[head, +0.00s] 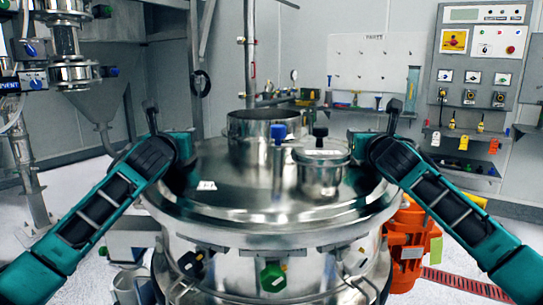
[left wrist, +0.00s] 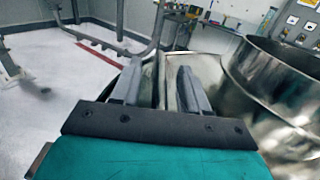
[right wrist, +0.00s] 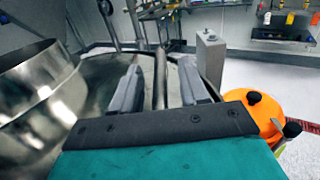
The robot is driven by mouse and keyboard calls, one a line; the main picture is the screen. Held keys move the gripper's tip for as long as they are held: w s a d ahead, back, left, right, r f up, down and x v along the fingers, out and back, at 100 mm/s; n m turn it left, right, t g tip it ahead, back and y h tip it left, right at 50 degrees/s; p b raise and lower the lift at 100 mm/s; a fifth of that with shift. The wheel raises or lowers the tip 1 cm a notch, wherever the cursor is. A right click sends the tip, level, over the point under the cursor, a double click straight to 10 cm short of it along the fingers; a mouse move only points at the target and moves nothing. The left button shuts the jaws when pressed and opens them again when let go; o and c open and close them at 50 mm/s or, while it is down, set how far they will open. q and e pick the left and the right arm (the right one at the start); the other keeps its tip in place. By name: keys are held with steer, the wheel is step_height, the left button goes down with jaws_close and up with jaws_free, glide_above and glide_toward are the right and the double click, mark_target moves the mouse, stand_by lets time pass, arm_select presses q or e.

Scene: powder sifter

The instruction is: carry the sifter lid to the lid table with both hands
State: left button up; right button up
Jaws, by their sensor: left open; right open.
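The sifter lid (head: 243,197) is a shiny steel dome on top of the round sifter body (head: 225,256), with a wide open collar (head: 250,140) and a smaller port (head: 321,177). My left gripper (head: 190,143) is at the lid's left side. In the left wrist view its fingers (left wrist: 158,85) are apart, with a narrow steel bar between them. My right gripper (head: 357,143) is at the lid's right side. In the right wrist view its fingers (right wrist: 160,85) are apart around an upright-looking steel bar (right wrist: 160,77). Contact cannot be told. I cannot pick out the lid table.
An orange motor unit (head: 408,240) sits at the sifter's right, close to my right arm. A control panel (head: 480,55) and hanging tags are on the back right wall. Steel pipework (head: 72,70) stands at the left. Pale floor shows on both sides.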

arm_select(q)
steer(key=shift+c, duration=0.2)
arm_select(e)
steer(key=shift+c, duration=0.2)
arm_select(q)
jaws_close()
arm_select(e)
jaws_close()
stand_by(0.5)
